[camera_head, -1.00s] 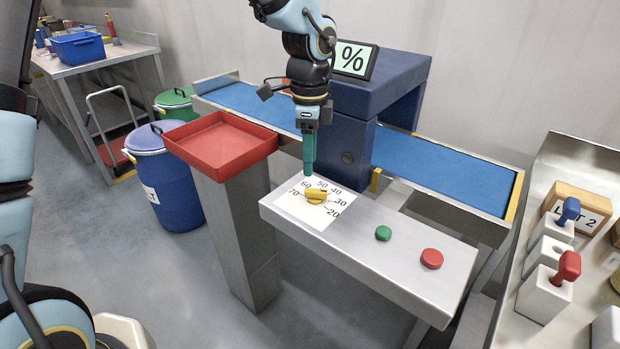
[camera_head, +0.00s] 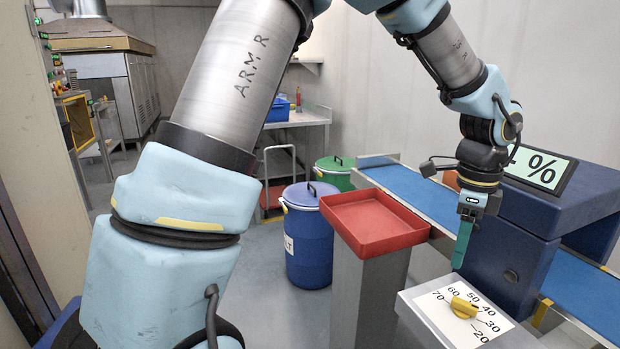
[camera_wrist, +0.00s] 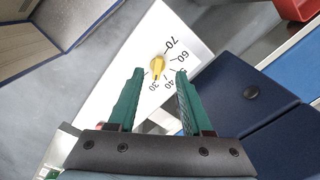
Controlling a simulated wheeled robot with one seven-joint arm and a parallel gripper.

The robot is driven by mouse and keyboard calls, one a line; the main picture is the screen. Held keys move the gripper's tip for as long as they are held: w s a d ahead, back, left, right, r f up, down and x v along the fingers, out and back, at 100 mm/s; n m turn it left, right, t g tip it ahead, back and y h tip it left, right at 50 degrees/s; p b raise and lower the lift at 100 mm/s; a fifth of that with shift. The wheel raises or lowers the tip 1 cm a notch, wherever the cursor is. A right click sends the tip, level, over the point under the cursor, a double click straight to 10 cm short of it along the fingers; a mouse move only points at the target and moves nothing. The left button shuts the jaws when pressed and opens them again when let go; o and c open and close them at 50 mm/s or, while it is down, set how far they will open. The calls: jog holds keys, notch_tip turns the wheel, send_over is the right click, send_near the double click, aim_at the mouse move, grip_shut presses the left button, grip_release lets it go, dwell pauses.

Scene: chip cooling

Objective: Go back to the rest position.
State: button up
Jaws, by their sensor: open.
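My gripper (camera_head: 463,243) has teal fingers and hangs pointing down above the panel with the dial. In the wrist view my gripper (camera_wrist: 156,88) shows its two fingers apart with nothing between them. The yellow knob (camera_head: 463,307) sits on a white dial plate (camera_head: 440,314) marked with numbers from 20 to 70. The knob also shows in the wrist view (camera_wrist: 157,66), beyond the fingertips and apart from them. In the head view my fingers are seen edge-on, above and behind the knob.
A red tray (camera_head: 372,220) on a grey post stands left of the dial panel. A blue drum (camera_head: 310,240) and a green drum (camera_head: 335,172) stand on the floor.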

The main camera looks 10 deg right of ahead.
jog(key=w+a+f+n, duration=0.1)
jog(key=w+a+n, duration=0.45)
jog(key=a, duration=0.45)
jog(key=w+a+n, duration=0.4)
jog(key=a+n, duration=0.3)
jog(key=a, duration=0.4)
jog(key=s+a+f+n+t, duration=0.1)
jog(key=s+a+n, duration=0.1)
jog(key=a+n, duration=1)
jog(key=a, duration=0.6)
jog(key=shift+s+t, duration=0.3)
jog(key=shift+s, duration=0.05)
